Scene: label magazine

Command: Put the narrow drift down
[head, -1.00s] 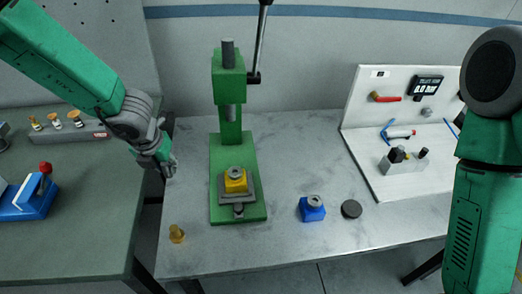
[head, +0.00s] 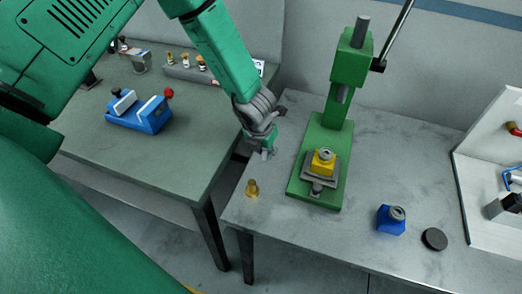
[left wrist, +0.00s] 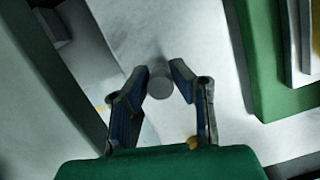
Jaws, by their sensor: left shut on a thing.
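My left gripper (head: 266,148) hangs over the left part of the light table, left of the green press. In the left wrist view the left gripper (left wrist: 160,78) has its fingers closed around a grey cylinder (left wrist: 159,86), seen end-on, which looks like the narrow drift. Its lower end is hard to make out, so I cannot tell whether it touches the table. A small brass piece (head: 252,188) stands on the table near its left front edge, below the gripper in the picture. My right gripper is not in view.
The green press (head: 318,170) carries a yellow block (head: 323,161). A blue block (head: 391,219) and a dark disc (head: 434,239) lie to its right. A rack (head: 188,72) with several brass-topped pieces and a blue fixture (head: 140,113) stand on the green table. A gap separates the tables.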

